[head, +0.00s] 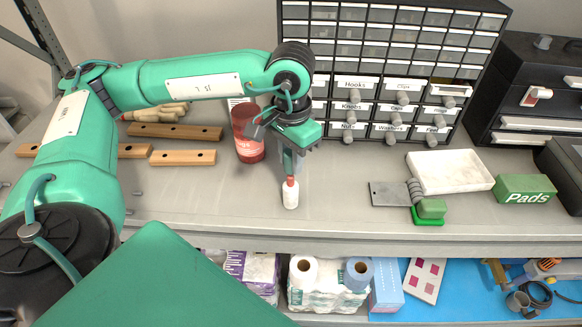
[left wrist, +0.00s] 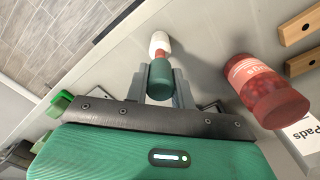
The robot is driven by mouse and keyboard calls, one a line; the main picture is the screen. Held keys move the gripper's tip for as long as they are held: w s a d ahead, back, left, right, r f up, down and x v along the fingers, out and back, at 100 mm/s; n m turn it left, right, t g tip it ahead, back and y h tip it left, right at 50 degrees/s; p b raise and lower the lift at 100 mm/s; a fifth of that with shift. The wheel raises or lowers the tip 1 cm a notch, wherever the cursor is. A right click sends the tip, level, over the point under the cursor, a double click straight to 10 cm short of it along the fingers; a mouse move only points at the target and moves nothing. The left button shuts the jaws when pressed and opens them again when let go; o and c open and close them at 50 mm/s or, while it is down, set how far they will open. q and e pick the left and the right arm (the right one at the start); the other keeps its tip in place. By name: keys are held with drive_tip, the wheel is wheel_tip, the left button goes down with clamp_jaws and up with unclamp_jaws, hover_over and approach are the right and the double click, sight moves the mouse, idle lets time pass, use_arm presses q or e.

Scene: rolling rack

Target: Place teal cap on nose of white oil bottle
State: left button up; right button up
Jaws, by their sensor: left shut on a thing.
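The white oil bottle (head: 290,197) stands upright on the shelf, and its red nose (head: 291,181) points up. My left gripper (head: 291,172) points down right above the bottle. In the left wrist view, the gripper is shut on the teal cap (left wrist: 160,80), which sits between the two grey fingers. The white bottle (left wrist: 159,42) shows just beyond the cap, with part of the red nose (left wrist: 162,55) visible between them. The cap lines up closely with the nose; I cannot tell whether they touch. My right gripper is not in view.
A red jar (head: 248,140) stands close behind and left of the bottle. Wooden bars (head: 183,158) lie further left. A drawer cabinet (head: 380,85) stands behind. The shelf front is clear.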

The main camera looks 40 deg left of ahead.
sight(291, 176)
use_arm(q)
wheel_tip(291, 176, down, 4)
drive_tip(key=shift+f+p, duration=0.1)
drive_tip(key=shift+p, duration=0.45)
drive_tip(key=shift+f, duration=0.15)
drive_tip(key=shift+f+b, duration=0.25)
drive_tip(key=shift+b, duration=0.15)
drive_tip(key=o, duration=0.9)
drive_tip(key=shift+r, duration=0.1)
drive_tip(key=shift+o, duration=0.2)
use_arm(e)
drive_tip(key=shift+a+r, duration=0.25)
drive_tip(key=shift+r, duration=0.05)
